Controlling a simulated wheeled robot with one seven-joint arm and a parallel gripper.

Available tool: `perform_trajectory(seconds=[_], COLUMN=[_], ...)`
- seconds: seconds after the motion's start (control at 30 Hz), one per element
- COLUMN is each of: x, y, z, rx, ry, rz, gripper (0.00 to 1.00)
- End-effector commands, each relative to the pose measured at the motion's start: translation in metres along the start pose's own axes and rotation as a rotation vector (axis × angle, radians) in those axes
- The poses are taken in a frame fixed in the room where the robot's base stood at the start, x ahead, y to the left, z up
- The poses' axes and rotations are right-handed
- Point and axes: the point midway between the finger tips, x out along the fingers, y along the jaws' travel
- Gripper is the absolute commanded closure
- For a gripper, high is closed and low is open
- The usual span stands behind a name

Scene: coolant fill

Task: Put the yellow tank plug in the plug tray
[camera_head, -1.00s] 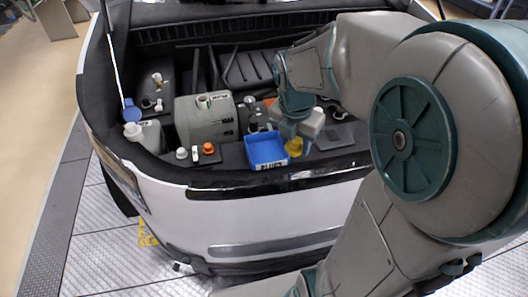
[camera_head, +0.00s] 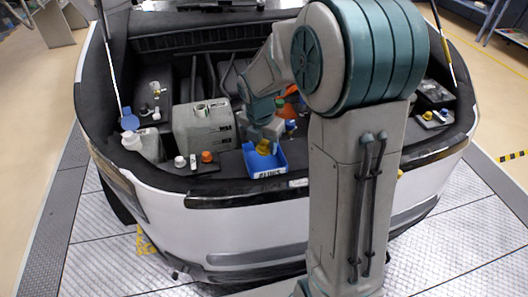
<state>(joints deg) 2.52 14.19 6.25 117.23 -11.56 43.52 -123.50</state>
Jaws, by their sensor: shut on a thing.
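The yellow tank plug (camera_head: 263,148) is held in my gripper (camera_head: 264,140), over the blue plug tray (camera_head: 268,171). The plug shows against the inside of the tray's back part; I cannot tell whether it touches the tray floor. The gripper's fingertips are mostly hidden behind the plug and the gripper body. The blue tray sits at the front edge of the engine bay, with a white label on its front wall.
A grey tank (camera_head: 204,126) with an open neck stands left of the tray. A white jug (camera_head: 133,141) stands at the far left.

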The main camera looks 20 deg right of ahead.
Motion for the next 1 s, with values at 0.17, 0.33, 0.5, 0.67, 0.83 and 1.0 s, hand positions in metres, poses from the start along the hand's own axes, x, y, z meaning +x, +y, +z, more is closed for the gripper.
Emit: perform_trajectory(seconds=[0.17, 0.33, 0.5, 0.67, 0.83, 1.0], x=[0.021, 0.039, 0.040, 0.042, 0.042, 0.042], y=[0.000, 0.001, 0.001, 0.000, 0.001, 0.001], z=[-0.004, -0.006, -0.006, -0.006, -0.006, -0.006], rx=[-0.002, -0.001, 0.000, 0.000, 0.000, 0.000], ry=[0.003, 0.001, 0.000, 0.000, 0.000, 0.000], rz=[-0.004, -0.002, 0.000, -0.001, 0.000, 0.000], gripper=[0.73, 0.73, 0.73, 0.73, 0.37, 0.37])
